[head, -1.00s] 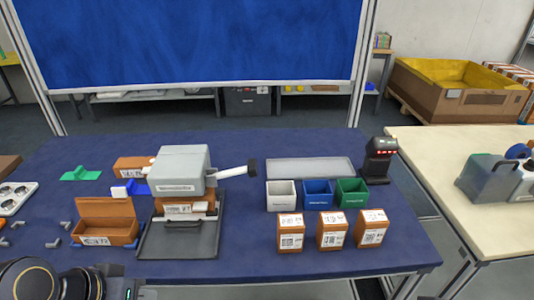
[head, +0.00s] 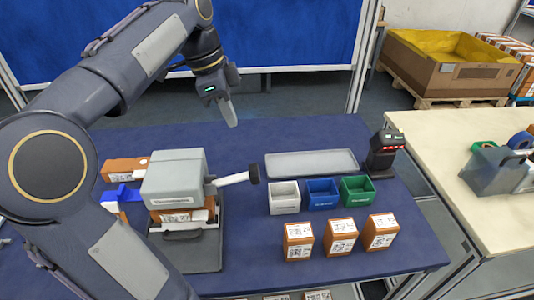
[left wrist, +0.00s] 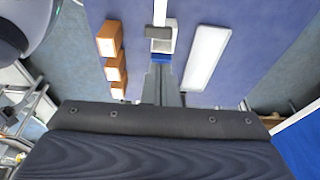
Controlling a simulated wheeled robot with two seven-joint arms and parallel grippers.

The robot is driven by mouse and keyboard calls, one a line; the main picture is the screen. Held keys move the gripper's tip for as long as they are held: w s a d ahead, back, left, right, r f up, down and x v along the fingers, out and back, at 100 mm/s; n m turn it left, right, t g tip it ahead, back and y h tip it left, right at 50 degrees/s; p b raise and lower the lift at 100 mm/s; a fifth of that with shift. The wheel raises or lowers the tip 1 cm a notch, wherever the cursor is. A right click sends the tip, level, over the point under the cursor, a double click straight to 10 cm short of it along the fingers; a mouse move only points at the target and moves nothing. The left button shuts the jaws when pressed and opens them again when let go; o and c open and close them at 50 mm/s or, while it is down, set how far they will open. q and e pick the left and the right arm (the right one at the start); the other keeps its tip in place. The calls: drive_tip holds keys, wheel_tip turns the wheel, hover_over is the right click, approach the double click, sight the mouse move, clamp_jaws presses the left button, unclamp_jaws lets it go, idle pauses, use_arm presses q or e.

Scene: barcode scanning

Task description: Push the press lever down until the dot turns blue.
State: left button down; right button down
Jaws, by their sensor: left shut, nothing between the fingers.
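The press (head: 174,180) is a grey box-shaped machine on a dark base plate (head: 190,257), with a brown labelled box (head: 184,216) under its head. Its lever (head: 233,179) is a pale rod with a black knob that sticks out to the right, tilted slightly upward. In the left wrist view the lever's black knob (left wrist: 158,32) shows beyond my fingers. My left gripper (head: 231,113) is shut and empty, pointing down, above and behind the lever and apart from it. I cannot make out the dot in these frames. My right gripper is not in view.
White (head: 284,199), blue (head: 322,194) and green (head: 357,190) bins stand right of the lever. A grey tray (head: 311,164) lies behind them and a black scanner (head: 384,152) stands at the right. Labelled brown boxes (head: 299,241) stand in front.

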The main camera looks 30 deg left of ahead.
sight(254, 169)
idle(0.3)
use_arm(q)
drive_tip(key=x, duration=1.4)
drive_tip(key=shift+d+f, duration=0.1)
drive_tip(key=shift+d, duration=0.05)
